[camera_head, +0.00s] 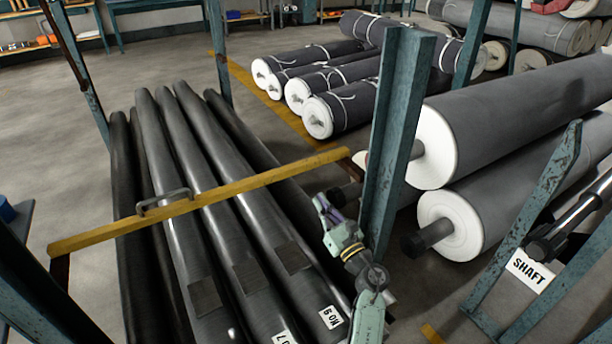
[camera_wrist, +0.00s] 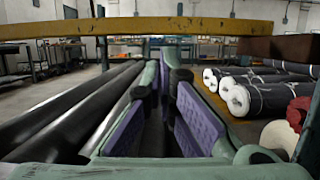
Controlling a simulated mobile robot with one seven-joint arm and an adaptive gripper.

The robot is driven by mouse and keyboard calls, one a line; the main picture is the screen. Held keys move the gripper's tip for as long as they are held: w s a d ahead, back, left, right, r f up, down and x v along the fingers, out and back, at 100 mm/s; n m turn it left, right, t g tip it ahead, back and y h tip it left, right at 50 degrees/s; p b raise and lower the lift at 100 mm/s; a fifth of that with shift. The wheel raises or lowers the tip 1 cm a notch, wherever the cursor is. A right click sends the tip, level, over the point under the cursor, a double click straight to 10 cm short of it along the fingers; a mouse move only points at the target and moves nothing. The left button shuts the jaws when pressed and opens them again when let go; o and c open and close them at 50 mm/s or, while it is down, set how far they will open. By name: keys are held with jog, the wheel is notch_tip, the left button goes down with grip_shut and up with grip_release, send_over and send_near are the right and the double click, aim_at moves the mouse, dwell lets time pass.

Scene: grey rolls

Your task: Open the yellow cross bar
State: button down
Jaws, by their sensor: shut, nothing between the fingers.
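The yellow cross bar (camera_head: 245,184) lies across the black rolls in the head view, running from lower left to the teal post at right. A grey handle (camera_head: 163,202) sits on its left part. My gripper (camera_head: 322,203) is near the bar's right end, on the near side of it, apart from the handle. In the wrist view the yellow bar (camera_wrist: 110,28) crosses the top of the picture, beyond and above my fingertips (camera_wrist: 163,85). The purple-padded fingers are shut and hold nothing.
A teal post (camera_head: 398,130) stands just right of my gripper. Long black rolls (camera_head: 190,215) lie under the bar. Floor at upper left (camera_head: 150,65) is clear.

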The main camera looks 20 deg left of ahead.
aim_at(304, 171)
jog(key=r+p+x, duration=0.1)
jog(key=p+x, duration=0.3)
jog(key=x, duration=0.6)
jog(key=shift+d+r+p, duration=0.2)
jog(key=shift+d+p, duration=0.15)
jog(key=shift+w+n, duration=0.1)
jog(key=shift+n, duration=0.2)
